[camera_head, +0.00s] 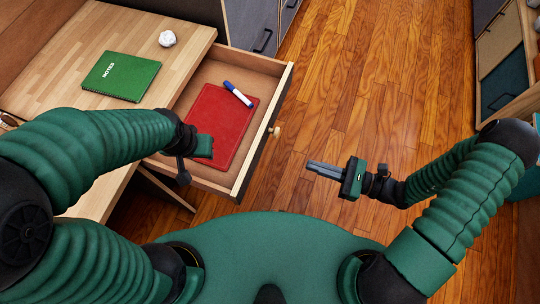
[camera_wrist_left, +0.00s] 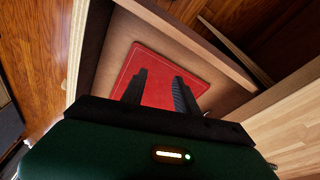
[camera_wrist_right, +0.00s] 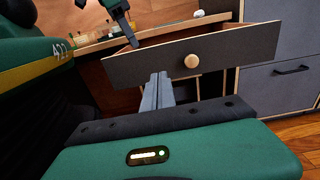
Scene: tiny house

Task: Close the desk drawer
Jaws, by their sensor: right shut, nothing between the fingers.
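The desk drawer (camera_head: 264,139) stands pulled out from the wooden desk (camera_head: 75,45), with a dark front and a round wooden knob (camera_head: 277,131). A red book (camera_head: 218,125) and a blue-and-white marker (camera_head: 238,94) lie inside. My left gripper (camera_wrist_left: 158,87) is over the drawer, its two fingers apart above the red book. In the head view its fingers are hard to make out. My right gripper (camera_head: 325,170) is shut and empty, outside the drawer to the right of the front. In the right wrist view its fingers (camera_wrist_right: 158,92) appear just below and left of the knob (camera_wrist_right: 192,61).
A green notebook (camera_head: 121,76) and a crumpled white ball (camera_head: 167,38) lie on the desk. The wooden floor (camera_head: 380,80) between is clear.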

